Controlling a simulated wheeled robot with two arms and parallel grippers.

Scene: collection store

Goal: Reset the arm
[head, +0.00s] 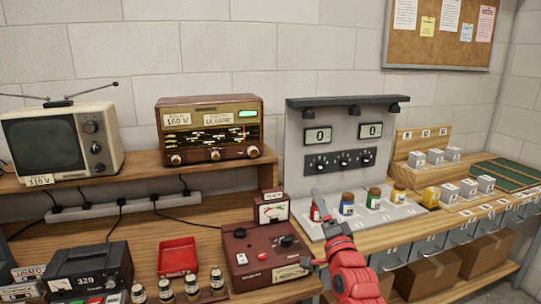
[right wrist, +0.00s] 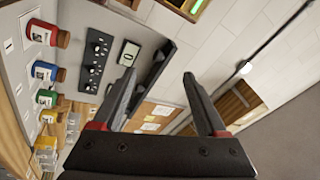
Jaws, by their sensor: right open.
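My red right arm rises from the bottom in the head view. Its gripper (head: 312,229) is open and empty in front of the grey test panel (head: 292,150), with one finger pointing up near the red-labelled bottle (head: 316,213). In the right wrist view the two dark fingers (right wrist: 159,75) stand wide apart with nothing between them. That view is turned on its side and shows the panel and bottles to the left of the fingers. My left gripper is not in view.
Bottles with blue (head: 347,206), green (head: 373,200) and yellow (head: 398,195) labels stand on the panel's base. A red meter box (head: 262,262) is left of my gripper. A wooden radio (head: 210,128) and a television (head: 60,142) stand on the shelf. Cardboard boxes (head: 428,274) sit below right.

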